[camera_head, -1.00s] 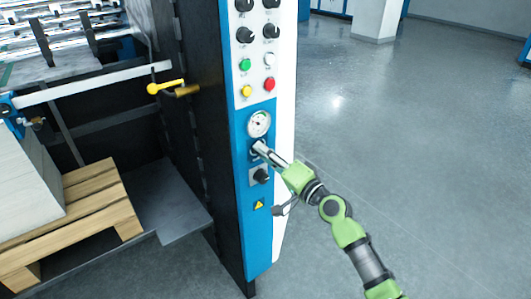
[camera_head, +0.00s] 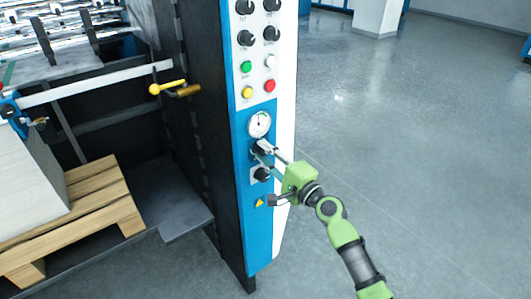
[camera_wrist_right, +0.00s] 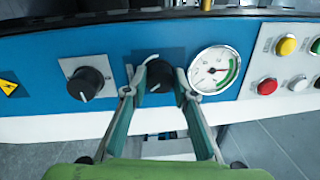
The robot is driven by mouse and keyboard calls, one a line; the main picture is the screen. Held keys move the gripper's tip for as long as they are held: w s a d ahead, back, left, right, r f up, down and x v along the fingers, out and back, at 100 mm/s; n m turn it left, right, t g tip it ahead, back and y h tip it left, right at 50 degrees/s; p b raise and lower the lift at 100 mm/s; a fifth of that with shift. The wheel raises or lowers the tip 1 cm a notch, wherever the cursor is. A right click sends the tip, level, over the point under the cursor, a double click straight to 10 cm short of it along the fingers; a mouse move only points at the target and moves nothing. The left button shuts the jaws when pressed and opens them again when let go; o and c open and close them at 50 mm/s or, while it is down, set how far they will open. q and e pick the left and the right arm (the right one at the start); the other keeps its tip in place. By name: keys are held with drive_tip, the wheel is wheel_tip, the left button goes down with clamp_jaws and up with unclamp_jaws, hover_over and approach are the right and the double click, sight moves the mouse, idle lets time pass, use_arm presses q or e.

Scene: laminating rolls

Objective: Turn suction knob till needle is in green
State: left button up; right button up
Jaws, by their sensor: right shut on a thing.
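The suction knob (camera_wrist_right: 160,72) is black and round, on the blue panel below the gauge in the head view. My right gripper (camera_wrist_right: 160,86) is shut on it, one fingertip on each side. In the head view the right gripper (camera_head: 264,150) comes from the lower right and partly covers the knob. The white dial gauge (camera_wrist_right: 214,69) sits beside the knob and has a green arc along its right side in the wrist view. Its needle appears to point right there, toward the green arc; the exact reading is too small to tell. My left gripper is not in view.
A second black knob (camera_wrist_right: 86,82) sits on a grey plate near the gripper. Red (camera_head: 270,86), green (camera_head: 246,66) and yellow (camera_head: 248,92) buttons are above the gauge. A wooden pallet (camera_head: 95,205) stands left of the panel. The floor on the right is clear.

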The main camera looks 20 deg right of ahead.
idle(0.3)
drive_tip(key=o, duration=1.1)
drive_tip(key=shift+f, duration=0.1)
drive_tip(key=v, duration=1.2)
drive_tip(key=shift+d, duration=0.1)
